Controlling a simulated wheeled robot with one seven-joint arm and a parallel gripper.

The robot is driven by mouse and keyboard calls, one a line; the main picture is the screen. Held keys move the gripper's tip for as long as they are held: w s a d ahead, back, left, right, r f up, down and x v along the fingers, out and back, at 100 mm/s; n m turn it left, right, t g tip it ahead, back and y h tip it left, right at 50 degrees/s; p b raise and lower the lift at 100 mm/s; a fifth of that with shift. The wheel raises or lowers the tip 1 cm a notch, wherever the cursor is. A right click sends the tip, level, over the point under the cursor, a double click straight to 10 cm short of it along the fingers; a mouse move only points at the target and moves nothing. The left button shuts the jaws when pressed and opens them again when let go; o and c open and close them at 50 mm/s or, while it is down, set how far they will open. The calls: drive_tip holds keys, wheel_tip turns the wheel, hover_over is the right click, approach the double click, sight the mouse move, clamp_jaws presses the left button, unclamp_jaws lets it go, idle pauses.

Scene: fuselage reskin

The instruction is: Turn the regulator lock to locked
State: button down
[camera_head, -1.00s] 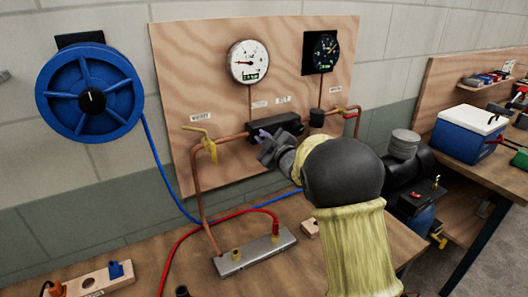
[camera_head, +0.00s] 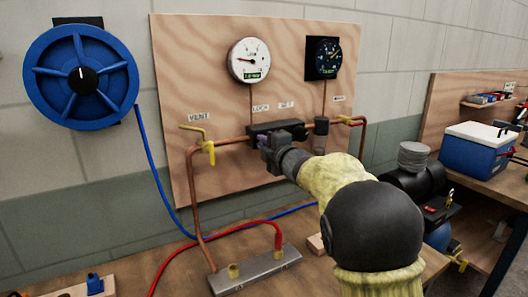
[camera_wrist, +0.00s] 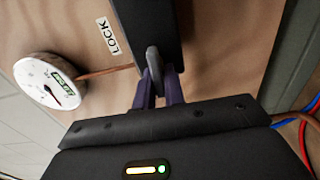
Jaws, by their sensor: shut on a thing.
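The regulator is a black block (camera_head: 292,130) on the copper pipe, mounted on the plywood panel. It also shows in the wrist view (camera_wrist: 130,22). The regulator lock is a small grey lever (camera_wrist: 154,62) on the block's face, near the LOCK label (camera_wrist: 108,35). My gripper (camera_wrist: 157,88) is shut on this lever, with one dark purple finger on each side of it. In the head view my gripper (camera_head: 270,142) is at the left part of the block and hides the lever. I cannot read the lock's exact setting.
A white gauge (camera_head: 249,61) and a black gauge (camera_head: 323,58) are above the block. A metal manifold (camera_head: 256,270) with a red hose is on the bench below.

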drive_tip(key=shift+f, duration=0.1)
idle(0.4)
drive_tip(key=c, duration=1.5)
unclamp_jaws()
drive_tip(key=b+v, duration=0.2)
drive_tip(key=v, duration=1.5)
drive_tip(key=shift+s+d+b, duration=0.2)
drive_tip(key=shift+b, duration=0.1)
drive_tip(key=shift+w+a, duration=0.1)
